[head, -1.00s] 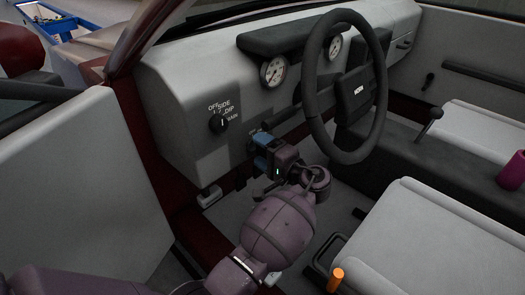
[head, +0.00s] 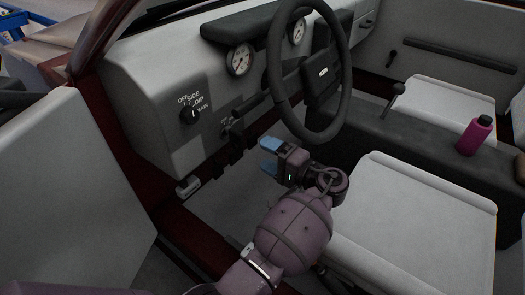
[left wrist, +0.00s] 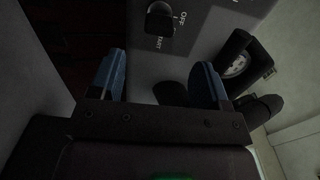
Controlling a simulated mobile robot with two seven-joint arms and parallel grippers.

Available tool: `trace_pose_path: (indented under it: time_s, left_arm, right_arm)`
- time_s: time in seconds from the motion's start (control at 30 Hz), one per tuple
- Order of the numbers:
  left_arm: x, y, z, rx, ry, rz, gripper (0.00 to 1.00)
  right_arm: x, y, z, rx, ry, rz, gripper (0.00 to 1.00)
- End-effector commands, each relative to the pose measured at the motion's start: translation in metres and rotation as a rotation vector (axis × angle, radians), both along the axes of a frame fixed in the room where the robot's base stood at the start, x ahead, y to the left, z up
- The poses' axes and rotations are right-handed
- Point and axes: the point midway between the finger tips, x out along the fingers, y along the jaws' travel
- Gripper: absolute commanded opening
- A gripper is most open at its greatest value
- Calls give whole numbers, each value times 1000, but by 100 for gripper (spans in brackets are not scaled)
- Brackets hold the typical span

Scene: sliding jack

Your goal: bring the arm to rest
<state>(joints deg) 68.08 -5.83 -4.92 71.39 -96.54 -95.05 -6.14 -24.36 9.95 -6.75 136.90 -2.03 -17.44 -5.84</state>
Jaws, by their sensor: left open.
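My left gripper (head: 268,157) shows in the head view, below the steering column, over the footwell, with its blue fingers apart and nothing between them. It is clear of the dashboard and of the ignition switch (head: 226,124). In the left wrist view the two blue fingers (left wrist: 160,80) stand wide apart, and a dark knob marked OFF and START (left wrist: 160,20) is on the panel beyond them. My right gripper is not in view.
The steering wheel (head: 342,75) stands just above and right of the gripper. The light knob (head: 190,116) is on the dashboard at left. The seat (head: 420,215) and a pink bottle (head: 475,135) are at right. The door panel (head: 65,180) is at left.

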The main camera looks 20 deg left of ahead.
Motion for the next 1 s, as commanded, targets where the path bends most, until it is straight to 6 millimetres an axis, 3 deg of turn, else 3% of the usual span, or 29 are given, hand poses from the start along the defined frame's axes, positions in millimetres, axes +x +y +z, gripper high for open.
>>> trace_pose_path:
  time_s: [0.5, 0.67, 1.0]
  left_arm:
    - [-2, 5, -2, -11, 6, -8, 70]
    - [-15, 27, -14, -78, 40, -58, 70]
    - [-73, 84, -59, -340, 104, -226, 70]
  right_arm:
    - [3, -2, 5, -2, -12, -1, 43]
    - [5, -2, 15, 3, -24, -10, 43]
    - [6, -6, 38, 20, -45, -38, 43]
